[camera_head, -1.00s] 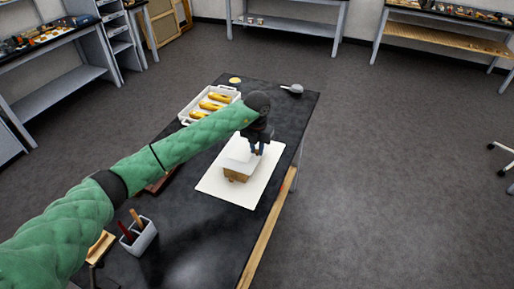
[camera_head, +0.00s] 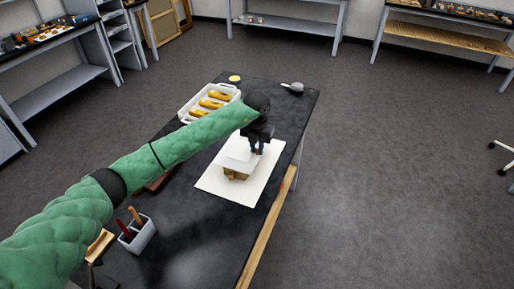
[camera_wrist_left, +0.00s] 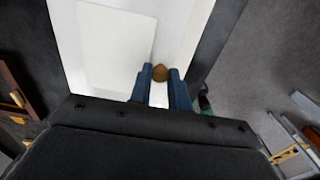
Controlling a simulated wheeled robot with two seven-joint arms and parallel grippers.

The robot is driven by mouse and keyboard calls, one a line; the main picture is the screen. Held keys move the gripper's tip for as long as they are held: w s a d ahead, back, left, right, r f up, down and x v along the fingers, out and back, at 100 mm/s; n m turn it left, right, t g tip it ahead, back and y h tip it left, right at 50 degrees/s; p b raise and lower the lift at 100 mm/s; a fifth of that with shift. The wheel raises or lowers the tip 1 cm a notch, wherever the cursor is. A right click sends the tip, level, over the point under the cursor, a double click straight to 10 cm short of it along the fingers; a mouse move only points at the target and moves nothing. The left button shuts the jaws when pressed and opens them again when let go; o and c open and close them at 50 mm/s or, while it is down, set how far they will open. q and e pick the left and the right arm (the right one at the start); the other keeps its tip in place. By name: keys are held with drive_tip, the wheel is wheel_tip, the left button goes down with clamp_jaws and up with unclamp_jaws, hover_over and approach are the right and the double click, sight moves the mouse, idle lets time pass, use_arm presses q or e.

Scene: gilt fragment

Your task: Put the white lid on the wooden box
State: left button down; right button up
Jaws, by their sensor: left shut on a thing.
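The wooden box (camera_head: 236,176) stands on a white sheet on the dark table in the head view. The white lid (camera_head: 240,162) is right above the box and hides its top. I cannot tell whether lid and box touch all round. My left gripper (camera_head: 257,150) points down at the lid's right part. In the left wrist view its blue fingers (camera_wrist_left: 160,76) are shut on a round brown knob (camera_wrist_left: 160,72), which looks to be the lid's. A pale square surface (camera_wrist_left: 115,40) lies beside it. My right gripper is not in view.
The white sheet (camera_head: 215,188) lies at the table's right edge. A white tray (camera_head: 187,119) with several yellow pieces stands behind it. A grey scoop-like thing (camera_head: 293,88) lies at the far corner. A pale holder with sticks (camera_head: 139,236) stands near the front left.

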use_arm(q)
drive_tip(key=shift+f, duration=0.15)
drive_tip(key=c, duration=1.3)
unclamp_jaws()
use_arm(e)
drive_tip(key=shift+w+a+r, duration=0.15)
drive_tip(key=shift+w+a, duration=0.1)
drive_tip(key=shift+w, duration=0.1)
use_arm(q)
drive_tip(key=shift+r, duration=0.25)
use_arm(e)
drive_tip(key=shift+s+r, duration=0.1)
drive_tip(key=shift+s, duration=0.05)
